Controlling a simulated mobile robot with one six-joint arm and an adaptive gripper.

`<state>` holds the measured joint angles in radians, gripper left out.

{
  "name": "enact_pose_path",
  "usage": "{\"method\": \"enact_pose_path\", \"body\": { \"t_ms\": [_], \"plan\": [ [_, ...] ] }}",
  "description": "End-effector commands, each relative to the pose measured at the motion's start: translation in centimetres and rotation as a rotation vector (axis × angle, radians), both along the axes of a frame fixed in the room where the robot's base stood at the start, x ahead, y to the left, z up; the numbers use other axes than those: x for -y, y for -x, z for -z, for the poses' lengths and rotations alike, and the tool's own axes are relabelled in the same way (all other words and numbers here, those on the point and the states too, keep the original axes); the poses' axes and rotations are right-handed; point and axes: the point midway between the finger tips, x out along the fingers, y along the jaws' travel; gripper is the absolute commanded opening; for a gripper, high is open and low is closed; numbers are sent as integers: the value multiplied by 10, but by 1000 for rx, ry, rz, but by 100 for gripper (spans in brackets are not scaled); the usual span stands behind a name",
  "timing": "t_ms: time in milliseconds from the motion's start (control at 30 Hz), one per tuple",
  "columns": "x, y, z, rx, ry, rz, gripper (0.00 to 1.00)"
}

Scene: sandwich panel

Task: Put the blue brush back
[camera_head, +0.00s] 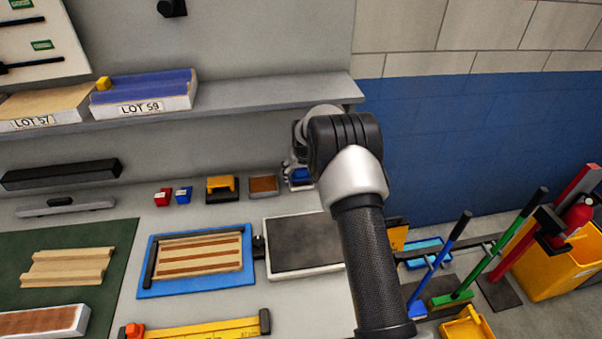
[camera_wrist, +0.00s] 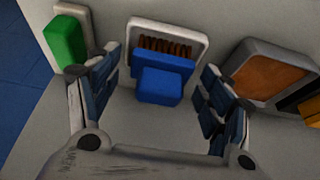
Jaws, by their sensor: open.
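The blue brush (camera_wrist: 160,85) sits in a small white-framed holder (camera_wrist: 190,37) on the bench in the wrist view. Brown bristles or slats show behind its blue body. My gripper (camera_wrist: 161,66) is open, with one finger on each side of the brush. There is a visible gap on both sides, and the brush is not gripped. In the head view, a small part of the blue brush (camera_head: 301,174) shows beside my wrist. My arm hides the rest, and most of my gripper is hidden there too.
A green block (camera_wrist: 66,40) in a pale holder stands left of the brush, and a grey tray with a brown pad (camera_wrist: 268,78) stands right. A yellow block (camera_head: 222,188) is farther left. Long-handled blue (camera_head: 445,245) and green (camera_head: 505,250) brushes stand at the right.

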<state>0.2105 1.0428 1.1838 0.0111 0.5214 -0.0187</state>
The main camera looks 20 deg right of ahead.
Motion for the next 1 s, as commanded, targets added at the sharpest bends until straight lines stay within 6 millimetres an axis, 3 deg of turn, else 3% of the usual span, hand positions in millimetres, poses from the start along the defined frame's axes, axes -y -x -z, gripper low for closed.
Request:
{"method": "enact_pose_path", "body": {
  "t_ms": [167,500,833,1000],
  "plan": [
    [-1,5,-20,3,1,0,73],
    [-6,32,-87,3,1,0,73],
    [-12,48,-123,2,1,-3,73],
    [-29,73,-171,9,2,-22,73]
  ]
}}
